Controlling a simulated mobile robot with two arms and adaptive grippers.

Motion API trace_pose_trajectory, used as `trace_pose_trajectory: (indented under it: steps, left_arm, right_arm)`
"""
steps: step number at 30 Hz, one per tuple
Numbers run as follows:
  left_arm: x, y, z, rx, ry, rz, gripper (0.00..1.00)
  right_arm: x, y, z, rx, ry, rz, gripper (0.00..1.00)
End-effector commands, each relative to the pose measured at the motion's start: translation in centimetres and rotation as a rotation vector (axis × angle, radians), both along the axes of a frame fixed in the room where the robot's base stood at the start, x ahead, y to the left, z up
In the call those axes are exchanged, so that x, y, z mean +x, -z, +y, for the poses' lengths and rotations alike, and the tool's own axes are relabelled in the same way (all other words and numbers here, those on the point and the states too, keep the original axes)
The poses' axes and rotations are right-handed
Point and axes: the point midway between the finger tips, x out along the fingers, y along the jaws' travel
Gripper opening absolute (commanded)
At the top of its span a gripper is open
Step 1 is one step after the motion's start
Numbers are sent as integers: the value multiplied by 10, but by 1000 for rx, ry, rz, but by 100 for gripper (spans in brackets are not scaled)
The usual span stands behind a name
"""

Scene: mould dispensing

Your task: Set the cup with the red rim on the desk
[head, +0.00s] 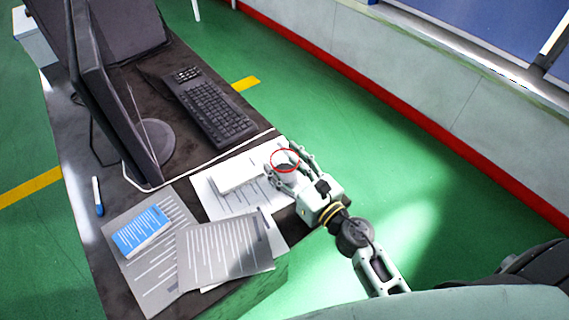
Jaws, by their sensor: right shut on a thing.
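The cup with the red rim (285,171) is white with dark contents and looks upright. It is at the right edge of the desk (64,128), over or beside the white papers there. My right gripper (288,172) is shut on the cup, with its fingers around the sides. I cannot tell whether the cup's base touches the desk, since its lower part is partly hidden by the fingers. My left gripper is not in view.
A keyboard (212,108) and a monitor (112,95) stand on the desk's far part. Printed sheets (225,245), a blue card (140,230) and a marker (98,197) lie nearer. Green floor (400,180) is open to the right.

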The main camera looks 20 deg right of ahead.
Motion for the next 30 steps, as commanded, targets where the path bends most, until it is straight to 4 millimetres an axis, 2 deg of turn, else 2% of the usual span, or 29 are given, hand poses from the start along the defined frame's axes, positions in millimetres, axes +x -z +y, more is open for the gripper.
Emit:
trace_pose_trajectory:
  steps: [2,3,10,22,26,30]
  left_arm:
    - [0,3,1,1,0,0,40]
    - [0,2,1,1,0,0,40]
    - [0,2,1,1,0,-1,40]
    - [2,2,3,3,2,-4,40]
    - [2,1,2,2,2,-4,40]
    - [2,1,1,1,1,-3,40]
  right_arm:
    - [0,2,0,1,0,-2,16]
    - [0,1,0,1,0,-2,54]
    - [0,1,0,0,0,-1,74]
    - [-5,3,-2,2,0,4,74]
    - [-23,3,-8,2,1,5,74]
    - [-51,3,-18,3,2,5,74]
